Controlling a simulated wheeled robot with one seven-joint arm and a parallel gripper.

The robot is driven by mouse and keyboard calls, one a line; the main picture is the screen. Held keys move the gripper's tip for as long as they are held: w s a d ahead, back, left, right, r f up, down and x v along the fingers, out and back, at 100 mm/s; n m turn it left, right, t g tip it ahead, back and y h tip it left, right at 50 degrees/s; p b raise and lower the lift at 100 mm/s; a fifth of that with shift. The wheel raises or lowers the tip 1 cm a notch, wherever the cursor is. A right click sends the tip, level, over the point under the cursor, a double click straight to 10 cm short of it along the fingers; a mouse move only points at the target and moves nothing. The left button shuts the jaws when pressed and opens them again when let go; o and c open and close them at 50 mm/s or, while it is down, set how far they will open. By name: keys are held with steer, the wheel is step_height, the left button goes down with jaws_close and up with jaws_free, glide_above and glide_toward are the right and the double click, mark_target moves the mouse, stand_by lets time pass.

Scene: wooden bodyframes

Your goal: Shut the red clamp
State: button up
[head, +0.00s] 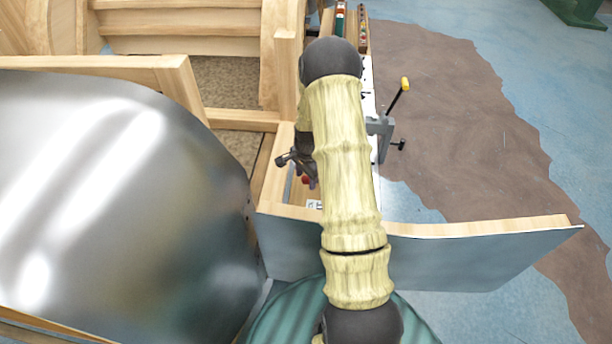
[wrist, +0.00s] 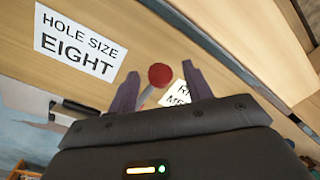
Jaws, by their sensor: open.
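A red round knob on a thin grey rod, apparently the red clamp's handle (wrist: 160,75), shows between my fingers in the wrist view. In the head view a small red spot (head: 306,180) shows beside my gripper (head: 297,168), inside the wooden frame. My gripper (wrist: 160,70) is open, with one finger on each side of the knob. I cannot tell whether either finger touches it. The rest of the clamp is hidden behind the gripper body.
A clamp with a yellow handle (head: 399,97) stands on the frame's right side. A "HOLE SIZE EIGHT" label (wrist: 78,45) is on the wood. A large metal panel (head: 110,200) fills the left. Open floor (head: 470,130) lies to the right.

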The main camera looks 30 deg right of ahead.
jaws_close()
